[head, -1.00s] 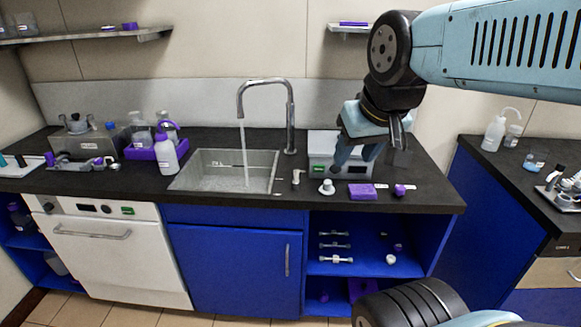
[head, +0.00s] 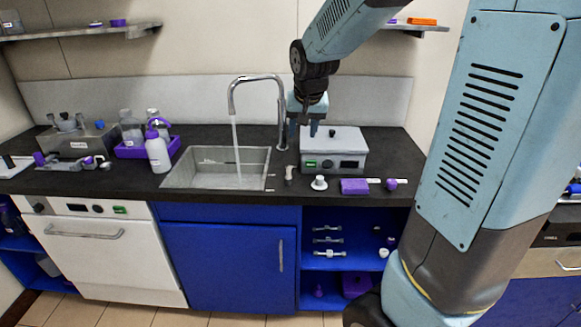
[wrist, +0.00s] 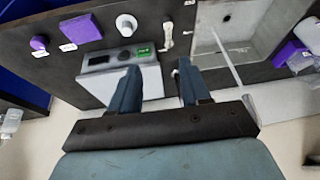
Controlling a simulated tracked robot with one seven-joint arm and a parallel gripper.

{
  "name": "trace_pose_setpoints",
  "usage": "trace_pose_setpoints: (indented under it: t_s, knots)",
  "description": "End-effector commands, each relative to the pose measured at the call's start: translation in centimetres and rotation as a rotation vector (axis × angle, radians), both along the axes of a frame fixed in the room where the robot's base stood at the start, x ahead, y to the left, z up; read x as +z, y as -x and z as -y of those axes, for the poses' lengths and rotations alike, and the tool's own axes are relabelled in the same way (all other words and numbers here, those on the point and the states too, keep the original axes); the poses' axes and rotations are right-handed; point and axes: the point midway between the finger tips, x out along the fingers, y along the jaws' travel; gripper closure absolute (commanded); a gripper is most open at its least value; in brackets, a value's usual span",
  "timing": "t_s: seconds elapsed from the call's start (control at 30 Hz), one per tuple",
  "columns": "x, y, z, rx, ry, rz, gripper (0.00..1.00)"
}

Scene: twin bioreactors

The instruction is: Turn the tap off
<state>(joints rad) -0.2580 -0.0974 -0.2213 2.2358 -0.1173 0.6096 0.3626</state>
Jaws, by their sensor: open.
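The tap is a tall chrome gooseneck (head: 283,110) behind the sink (head: 268,165), and a thin stream of water (head: 236,140) runs from its spout into the basin. In the wrist view the stream (wrist: 227,58) crosses the sink's right part. My gripper (head: 303,134) is open and empty, pointing down just right of the tap's upright, in front of the wall. Its two fingers (wrist: 157,88) show apart in the wrist view. I cannot make out the tap's handle. A small pale upright fitting (head: 289,175) stands by the sink's right edge.
A grey-white instrument box (head: 335,143) stands right of the tap, close below my gripper. A white knob-like item (head: 319,182) and a purple block (head: 354,186) lie in front. Left of the sink are a white bottle (head: 157,152) and a purple tray (head: 130,152).

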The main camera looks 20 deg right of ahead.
Motion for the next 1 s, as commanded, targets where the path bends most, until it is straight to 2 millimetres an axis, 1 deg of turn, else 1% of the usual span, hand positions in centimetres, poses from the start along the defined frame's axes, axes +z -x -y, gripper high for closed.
trace_pose_setpoints:
  t_s: [0.03, 0.2, 0.3, 0.4, 0.5, 0.67, 0.73, 1.0]
  knots:
    - [-1.2, -1.5, -0.3, -0.008, 0.008, -0.01, 0.53]
    - [-4.3, -5.5, -0.8, -0.047, 0.03, -0.017, 0.53]
    - [-5.9, -7.3, -1.0, -0.062, 0.044, -0.018, 0.53]
    - [-7.0, -8.5, -1.2, -0.072, 0.053, -0.018, 0.53]
    - [-7.7, -9.2, -1.3, -0.079, 0.058, -0.018, 0.53]
    - [-8.5, -9.7, -1.3, -0.082, 0.06, -0.016, 0.53]
    - [-9.1, -9.9, -1.2, -0.082, 0.061, -0.018, 0.53]
    - [-12.9, -11.3, -0.7, -0.082, 0.062, -0.02, 0.53]
